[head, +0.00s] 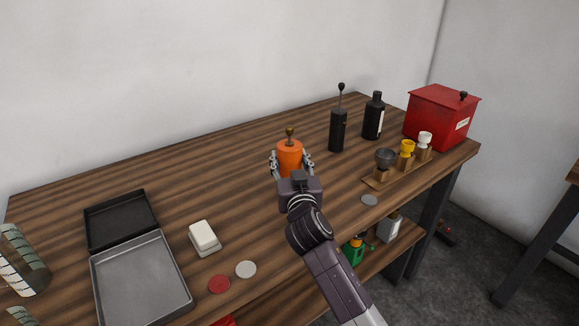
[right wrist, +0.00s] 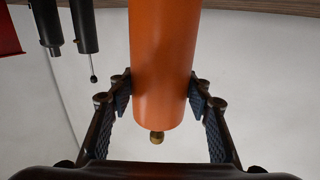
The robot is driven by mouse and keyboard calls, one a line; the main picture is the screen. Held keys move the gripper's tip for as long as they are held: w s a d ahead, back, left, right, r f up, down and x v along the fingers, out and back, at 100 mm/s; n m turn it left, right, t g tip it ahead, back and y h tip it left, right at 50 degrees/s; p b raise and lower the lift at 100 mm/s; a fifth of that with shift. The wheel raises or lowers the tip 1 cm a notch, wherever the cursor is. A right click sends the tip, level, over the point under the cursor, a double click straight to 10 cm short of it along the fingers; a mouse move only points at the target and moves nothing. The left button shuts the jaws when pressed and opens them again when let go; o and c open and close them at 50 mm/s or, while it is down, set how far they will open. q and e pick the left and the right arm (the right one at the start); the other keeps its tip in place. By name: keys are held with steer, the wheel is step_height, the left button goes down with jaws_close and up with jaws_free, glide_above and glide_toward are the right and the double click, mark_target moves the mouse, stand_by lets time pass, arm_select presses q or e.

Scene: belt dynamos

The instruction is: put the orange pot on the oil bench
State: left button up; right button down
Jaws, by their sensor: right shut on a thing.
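The orange pot (head: 289,155) is a cylinder with a small brown knob on top, upright over the middle of the dark wooden bench (head: 225,190). My right gripper (head: 290,161) is shut on its sides. In the right wrist view the orange pot (right wrist: 163,60) stands between the two finger pads, with its knob toward the bottom of the picture. I cannot tell whether its base touches the wood. Which surface is the oil bench is not clear from the pictures. My left gripper is not in view.
A black grinder (head: 338,131), black bottle (head: 373,120) and red box (head: 437,118) stand to the right. A small rack (head: 376,180) holds cups. An open metal tin (head: 140,280), white block (head: 204,236) and flat discs (head: 246,269) lie front left. The bench's back left is clear.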

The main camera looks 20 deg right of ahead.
steer(key=shift+f, duration=0.9)
steer(key=shift+f, duration=0.1)
steer(key=c, duration=1)
jaws_free()
steer(key=shift+f, duration=0.15)
steer(key=shift+r, duration=0.2)
steer(key=shift+s+f, duration=0.2)
steer(key=shift+s, duration=0.15)
steer(key=s, duration=0.3)
steer(key=s+a+b, duration=0.1)
steer(key=s, duration=0.7)
steer(key=shift+s+a+r, duration=0.1)
steer(key=shift+s+a, duration=0.1)
